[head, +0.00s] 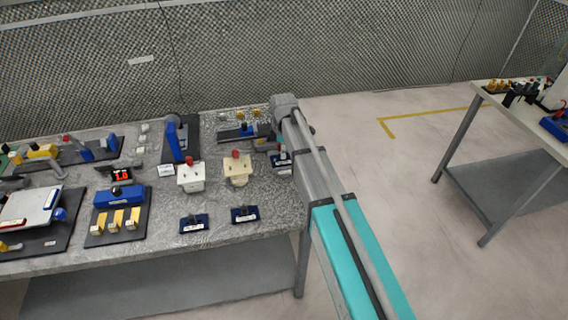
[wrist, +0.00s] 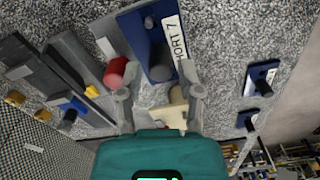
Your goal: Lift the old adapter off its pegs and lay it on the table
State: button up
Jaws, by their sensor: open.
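My gripper (wrist: 160,70) is open in the wrist view, with one finger on each side of a blue plate (wrist: 138,35). The plate carries a white label ending in "ORT 7" and a dark round post. A cream piece (wrist: 176,97) shows between the fingers, partly hidden by my gripper body. A red cylinder (wrist: 118,72) is beside the left finger. I cannot tell which piece is the old adapter, or whether a finger touches anything. In the head view my arm hides the gripper; a labelled blue piece (head: 280,160) shows beside the arm.
Two cream blocks with red tops, one left (head: 190,178) and one right (head: 237,172), stand mid-table. Two small blue labelled pieces (head: 194,223) (head: 245,214) lie in front. Fixtures crowd the left; some grey tabletop (head: 250,245) at the front edge is bare. A foam wall (head: 220,60) stands behind.

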jog(key=shift+f+b, duration=0.35)
jog(key=shift+f, duration=0.25)
grip_shut()
